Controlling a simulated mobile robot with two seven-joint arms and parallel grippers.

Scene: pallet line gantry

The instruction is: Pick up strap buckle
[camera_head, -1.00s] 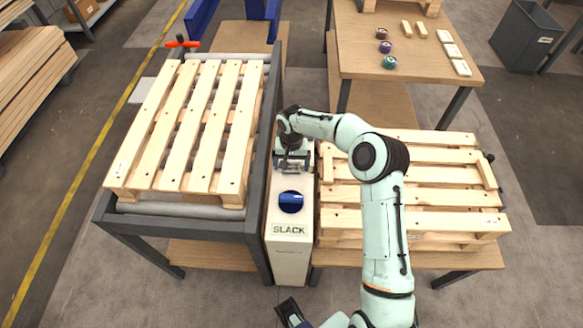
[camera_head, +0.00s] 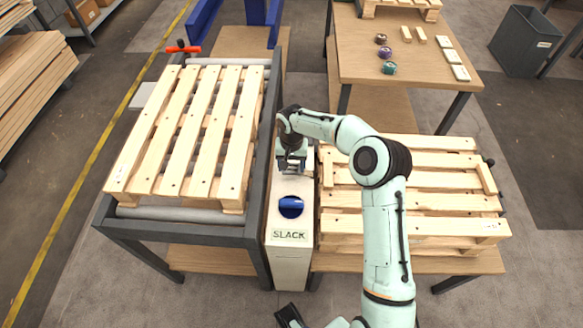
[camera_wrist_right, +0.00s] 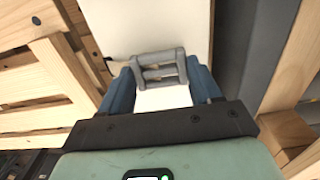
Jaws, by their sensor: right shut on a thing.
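The strap buckle (camera_wrist_right: 160,68) is a grey frame with crossbars, seen in the right wrist view. It sits between the blue fingers of my right gripper (camera_wrist_right: 160,82), which are shut on its two sides. In the head view my right gripper (camera_head: 291,168) points down over the top of the narrow white cabinet marked SLACK (camera_head: 289,255), behind its blue knob. Whether the buckle still touches the white top is unclear. A dark part at the bottom edge of the head view may be my left gripper (camera_head: 289,316); its jaws cannot be made out.
A wooden pallet (camera_head: 187,135) lies on the grey roller frame at left, and another pallet (camera_head: 415,198) lies at right. The blue knob (camera_head: 291,206) is on the cabinet. A table (camera_head: 350,45) at the back holds small coils and blocks. A grey bin (camera_head: 522,40) stands back right.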

